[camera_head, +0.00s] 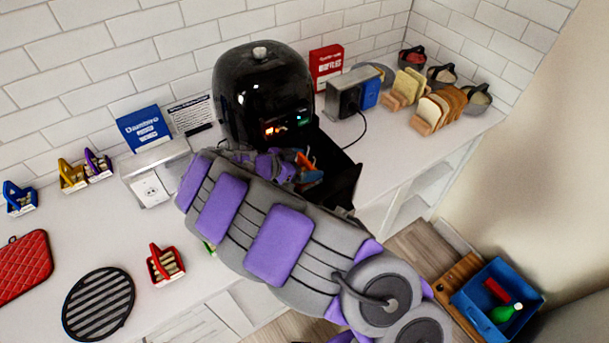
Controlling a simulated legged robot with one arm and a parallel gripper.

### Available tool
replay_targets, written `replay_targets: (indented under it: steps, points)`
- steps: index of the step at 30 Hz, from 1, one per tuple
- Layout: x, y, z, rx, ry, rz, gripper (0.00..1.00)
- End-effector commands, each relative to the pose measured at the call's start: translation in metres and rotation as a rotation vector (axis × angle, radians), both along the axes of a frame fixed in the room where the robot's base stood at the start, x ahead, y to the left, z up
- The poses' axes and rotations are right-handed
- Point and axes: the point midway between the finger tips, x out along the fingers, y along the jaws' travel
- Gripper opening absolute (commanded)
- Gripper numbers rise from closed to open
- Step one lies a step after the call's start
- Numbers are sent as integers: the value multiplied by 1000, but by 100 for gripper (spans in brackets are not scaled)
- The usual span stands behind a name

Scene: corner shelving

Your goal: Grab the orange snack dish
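An orange item (308,168), which looks like the orange snack dish, shows just beyond my arm, at the open drawer of the black air fryer. Only a small part of it is visible, with some blue beside it. My gripper (284,165) is a small grey and purple shape at its left, very close to it. My own arm covers much of this area. I cannot tell whether the fingers touch the dish or are closed on it.
The black air fryer (262,95) stands behind my gripper with its drawer (335,160) out. Blue (20,198), yellow (72,176), purple (98,165) and red (165,264) dishes stand left. A black round grate (98,304) lies in front. Bread racks (438,110) stand right.

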Motion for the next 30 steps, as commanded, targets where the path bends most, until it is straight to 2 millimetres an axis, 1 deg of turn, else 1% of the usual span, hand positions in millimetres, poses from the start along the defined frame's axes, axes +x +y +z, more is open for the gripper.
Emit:
replay_targets:
  steps: [1, 2, 18, 19, 26, 30]
  points:
    - [0, 0, -1, 1, 0, 1, 70]
    - [0, 0, -1, 1, 1, 0, 67]
    - [0, 0, -1, 1, 2, 0, 16]
    - [0, 0, -1, 0, 1, 0, 14]
    - [0, 0, 0, 0, 1, 0, 14]
    - [0, 0, 6, 0, 0, 1, 14]
